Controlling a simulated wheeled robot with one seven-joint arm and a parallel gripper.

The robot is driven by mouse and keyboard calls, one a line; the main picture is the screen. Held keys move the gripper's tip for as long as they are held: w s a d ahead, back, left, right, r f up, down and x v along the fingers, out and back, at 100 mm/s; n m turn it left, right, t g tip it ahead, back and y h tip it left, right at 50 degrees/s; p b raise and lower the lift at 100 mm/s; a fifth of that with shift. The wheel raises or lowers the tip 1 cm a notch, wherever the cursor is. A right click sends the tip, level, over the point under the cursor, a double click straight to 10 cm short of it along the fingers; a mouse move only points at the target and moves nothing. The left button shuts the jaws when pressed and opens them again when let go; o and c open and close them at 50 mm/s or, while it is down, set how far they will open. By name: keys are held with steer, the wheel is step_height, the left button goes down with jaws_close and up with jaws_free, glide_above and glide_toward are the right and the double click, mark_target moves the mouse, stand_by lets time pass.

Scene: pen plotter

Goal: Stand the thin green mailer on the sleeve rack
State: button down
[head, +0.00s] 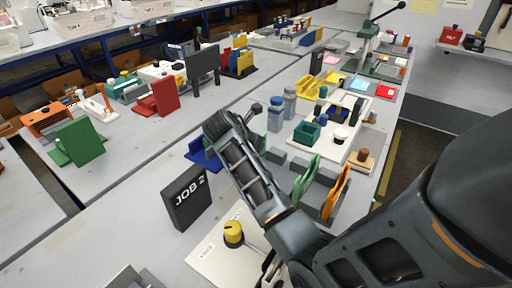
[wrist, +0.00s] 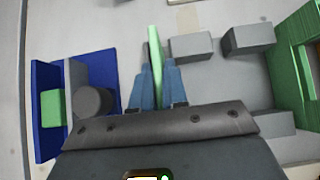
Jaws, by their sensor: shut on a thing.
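The thin green mailer (wrist: 155,52) shows edge-on in the wrist view, upright between the two blue fingers of my gripper (wrist: 157,82). My gripper is shut on it. Just right of it is a grey base with raised blocks (wrist: 192,46), which looks like the sleeve rack. In the head view grey blocks of this rack (head: 275,156) show beside my arm, with a green upright piece (head: 304,180) and an orange one (head: 335,193) at its right. The mailer's lower edge and any contact with the rack cannot be made out.
A blue bracket (wrist: 46,135) holding a green block (wrist: 53,106) stands left of my gripper. A green ribbed piece (wrist: 290,75) is at the right. The dark JOB 2 sign (head: 188,197) and a yellow knob (head: 233,232) stand near my arm. Bottles (head: 275,115) stand beyond.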

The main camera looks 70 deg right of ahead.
steer(key=shift+f, duration=0.75)
steer(key=c, duration=1.1)
jaws_free()
steer(key=shift+f, duration=0.1)
steer(key=shift+c, duration=0.2)
steer(key=v, duration=1.2)
